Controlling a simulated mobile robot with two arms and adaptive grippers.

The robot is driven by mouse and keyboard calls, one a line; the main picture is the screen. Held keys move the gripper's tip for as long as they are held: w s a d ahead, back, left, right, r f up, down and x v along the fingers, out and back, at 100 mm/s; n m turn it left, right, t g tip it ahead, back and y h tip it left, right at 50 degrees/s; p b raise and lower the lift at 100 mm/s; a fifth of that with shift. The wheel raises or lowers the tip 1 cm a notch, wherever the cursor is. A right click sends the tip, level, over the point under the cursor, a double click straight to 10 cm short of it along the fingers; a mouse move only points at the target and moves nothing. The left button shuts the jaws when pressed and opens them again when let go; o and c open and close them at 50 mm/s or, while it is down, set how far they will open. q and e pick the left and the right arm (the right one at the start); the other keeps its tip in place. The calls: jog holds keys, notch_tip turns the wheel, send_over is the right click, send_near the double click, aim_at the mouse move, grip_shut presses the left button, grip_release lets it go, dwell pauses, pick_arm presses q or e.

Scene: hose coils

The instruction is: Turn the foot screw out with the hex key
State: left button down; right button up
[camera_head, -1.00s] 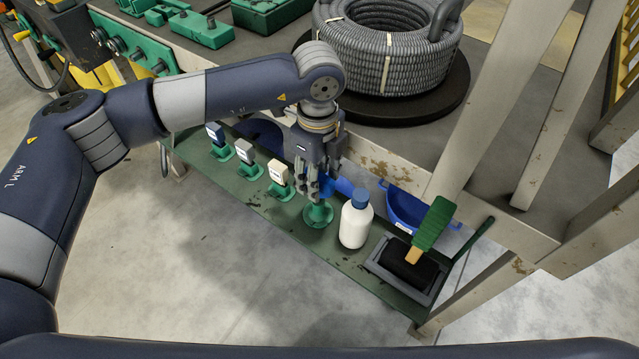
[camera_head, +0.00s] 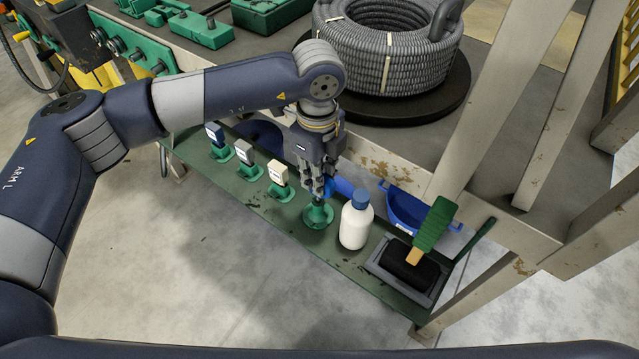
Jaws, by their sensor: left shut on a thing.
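My left gripper (camera_head: 318,190) points down over a green round-based stand (camera_head: 318,216) on the green shelf strip. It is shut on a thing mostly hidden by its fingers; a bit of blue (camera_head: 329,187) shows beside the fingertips. I cannot tell whether this is the hex key. I cannot make out the foot screw. My right gripper is not in view.
A white bottle (camera_head: 354,226) with a blue cap stands close right of the stand. Three green holders with blue (camera_head: 215,134), grey (camera_head: 246,151) and cream (camera_head: 278,173) blocks stand left. A hose coil (camera_head: 385,50) sits above.

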pick_arm(q)
jog(key=shift+r, duration=0.65)
jog(key=shift+r+p, duration=1.8)
jog(key=shift+r, duration=2.1)
jog(key=c, duration=2.2)
grip_release()
jog(key=shift+c, duration=0.2)
grip_shut()
